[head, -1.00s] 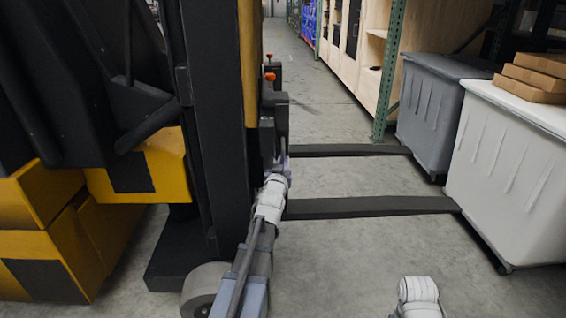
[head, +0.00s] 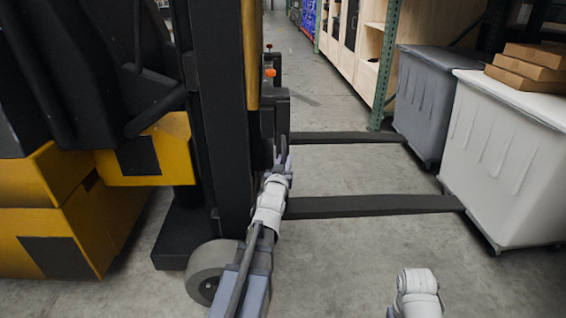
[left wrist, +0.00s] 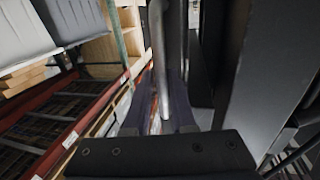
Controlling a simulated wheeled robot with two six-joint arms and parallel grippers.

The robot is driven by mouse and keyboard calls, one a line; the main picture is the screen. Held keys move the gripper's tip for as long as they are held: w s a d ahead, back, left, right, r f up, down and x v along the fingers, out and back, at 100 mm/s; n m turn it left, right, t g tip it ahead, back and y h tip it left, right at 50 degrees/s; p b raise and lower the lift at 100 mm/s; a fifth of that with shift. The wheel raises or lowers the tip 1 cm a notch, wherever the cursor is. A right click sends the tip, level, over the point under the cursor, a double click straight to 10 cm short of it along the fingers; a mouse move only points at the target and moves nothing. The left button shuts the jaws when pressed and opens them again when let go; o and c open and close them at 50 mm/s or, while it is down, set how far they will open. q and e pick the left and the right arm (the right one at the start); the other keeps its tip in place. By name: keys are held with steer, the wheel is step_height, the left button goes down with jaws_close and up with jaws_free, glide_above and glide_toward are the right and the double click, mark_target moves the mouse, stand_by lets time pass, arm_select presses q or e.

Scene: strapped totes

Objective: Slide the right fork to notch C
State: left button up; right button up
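Two dark forks reach right from the yellow and black forklift's mast (head: 222,110), low over the floor: a nearer fork (head: 370,206) and a farther fork (head: 345,138). I take the nearer one as the right fork. My left gripper (head: 282,158) is at the fork carriage (head: 268,130), above the nearer fork's root. In the left wrist view its two fingers (left wrist: 166,95) stand apart, with a grey rod (left wrist: 159,45) running between them; I cannot tell if they touch it. Notch C is not readable. My right gripper is out of view.
A white tote (head: 510,165) and a grey tote (head: 432,100) stand right, at the fork tips. Cardboard boxes (head: 525,73) lie on the white tote. A green rack post (head: 385,70) is behind. The floor between and in front of the forks is clear.

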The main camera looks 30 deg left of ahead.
arm_select(q)
steer(key=o, duration=0.4)
steer(key=shift+w, duration=0.1)
steer(key=v, duration=0.7)
steer(key=shift+s, duration=0.35)
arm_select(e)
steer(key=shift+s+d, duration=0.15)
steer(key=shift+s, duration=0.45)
arm_select(q)
steer(key=shift+d, duration=0.15)
